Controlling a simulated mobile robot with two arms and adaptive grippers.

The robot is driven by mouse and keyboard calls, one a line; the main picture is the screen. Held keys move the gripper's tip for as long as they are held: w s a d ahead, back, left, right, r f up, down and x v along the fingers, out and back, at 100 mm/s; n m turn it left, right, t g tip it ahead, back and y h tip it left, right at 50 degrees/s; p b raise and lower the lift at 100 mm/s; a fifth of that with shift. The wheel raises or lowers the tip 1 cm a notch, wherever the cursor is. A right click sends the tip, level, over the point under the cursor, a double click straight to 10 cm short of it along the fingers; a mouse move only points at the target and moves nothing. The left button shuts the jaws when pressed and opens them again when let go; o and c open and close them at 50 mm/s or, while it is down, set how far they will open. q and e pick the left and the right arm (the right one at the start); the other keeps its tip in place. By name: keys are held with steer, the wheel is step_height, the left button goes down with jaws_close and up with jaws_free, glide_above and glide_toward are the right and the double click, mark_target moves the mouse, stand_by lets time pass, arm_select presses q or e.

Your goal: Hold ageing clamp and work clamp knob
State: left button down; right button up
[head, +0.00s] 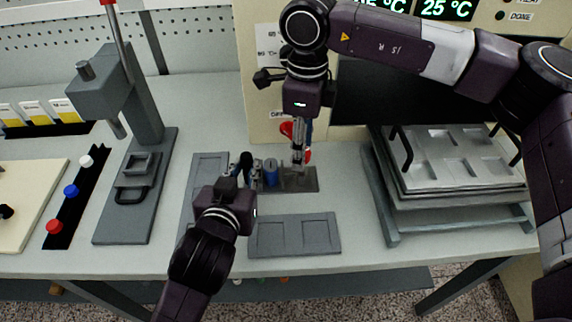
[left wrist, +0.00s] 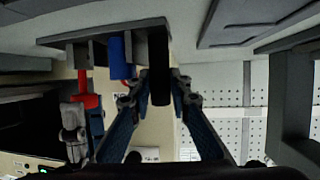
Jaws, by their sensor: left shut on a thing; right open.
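The ageing clamp (head: 302,184) stands on the bench as a dark grey base with upright blocks and a blue cylinder (head: 270,174). In the left wrist view the clamp (left wrist: 100,36) appears inverted, with the blue cylinder (left wrist: 120,56) beside my fingers. My left gripper (head: 246,168) is shut on a dark upright part at the clamp's left end; the fingers (left wrist: 158,88) flank this part in the wrist view. My right gripper is open and points down at the knob; contact is unclear.
A grey tray (head: 294,236) lies in front of the clamp, and another (head: 208,162) lies to its left. A press (head: 146,110) and coloured knobs in a black rack (head: 72,208) stand further left. A stacked plate fixture (head: 452,160) stands right, below a dark opening in the cream cabinet.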

steer(key=n, duration=1.2)
steer(key=shift+c, duration=0.2)
jaws_close()
steer(key=m, duration=0.5)
steer(key=shift+m, duration=0.4)
steer(key=m, duration=0.6)
steer(key=shift+o, duration=0.2)
jaws_free()
